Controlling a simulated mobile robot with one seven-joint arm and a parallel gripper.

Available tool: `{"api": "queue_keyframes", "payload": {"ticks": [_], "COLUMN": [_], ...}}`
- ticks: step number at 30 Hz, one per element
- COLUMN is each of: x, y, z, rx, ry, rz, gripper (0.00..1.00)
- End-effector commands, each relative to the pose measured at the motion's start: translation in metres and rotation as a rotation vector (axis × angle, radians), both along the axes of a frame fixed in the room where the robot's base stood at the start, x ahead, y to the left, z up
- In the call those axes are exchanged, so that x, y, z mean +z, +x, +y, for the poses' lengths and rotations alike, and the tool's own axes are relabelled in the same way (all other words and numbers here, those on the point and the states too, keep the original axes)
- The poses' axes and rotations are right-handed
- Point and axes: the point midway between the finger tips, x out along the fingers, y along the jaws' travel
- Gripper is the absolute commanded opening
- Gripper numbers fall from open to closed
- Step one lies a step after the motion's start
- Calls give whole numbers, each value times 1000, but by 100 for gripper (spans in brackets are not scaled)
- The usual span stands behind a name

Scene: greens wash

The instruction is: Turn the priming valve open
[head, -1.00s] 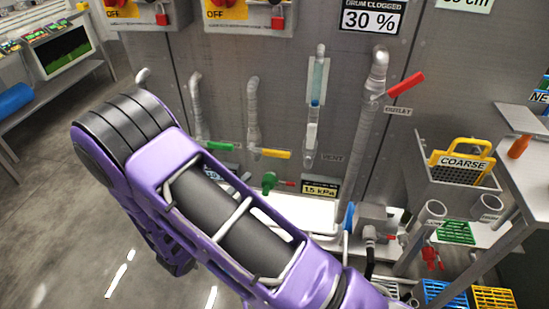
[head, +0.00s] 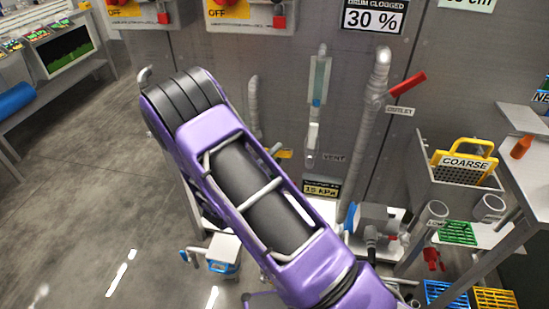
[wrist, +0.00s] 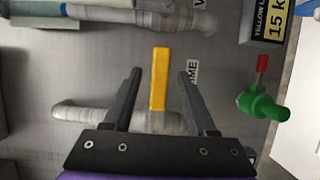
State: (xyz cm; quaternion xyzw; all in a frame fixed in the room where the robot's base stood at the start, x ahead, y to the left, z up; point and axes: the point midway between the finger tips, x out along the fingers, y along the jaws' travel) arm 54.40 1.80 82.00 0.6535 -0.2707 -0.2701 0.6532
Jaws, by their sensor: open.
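The priming valve has a yellow lever handle (wrist: 159,78), which stands crosswise to its grey pipe (wrist: 160,112) in the wrist view. A label partly reading "IME" is beside it. My gripper (wrist: 160,73) is open, with one dark finger on each side of the yellow handle. I cannot tell whether either finger touches it; gaps show on both sides. In the head view only the end of the yellow handle (head: 285,154) shows past my arm, and my gripper is hidden there.
The outlet pipe's red lever (head: 408,83) and the vent tube (head: 318,90) are right of my arm in the head view.

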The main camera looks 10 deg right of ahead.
Motion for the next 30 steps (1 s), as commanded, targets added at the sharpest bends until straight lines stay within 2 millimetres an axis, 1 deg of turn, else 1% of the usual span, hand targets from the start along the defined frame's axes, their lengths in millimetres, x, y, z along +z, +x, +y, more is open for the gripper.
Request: {"api": "queue_keyframes", "payload": {"ticks": [2, 3, 5, 9, 11, 12, 30], "x": [0, 0, 0, 0, 0, 0, 0], "y": [0, 0, 0, 0, 0, 0, 0], "z": [0, 0, 0, 0, 0, 0, 0], "rx": [0, 0, 0, 0, 0, 0, 0], "ry": [0, 0, 0, 0, 0, 0, 1], "rz": [0, 0, 0, 0, 0, 0, -1], "gripper": [57, 50, 40, 14, 4, 0, 0]}}
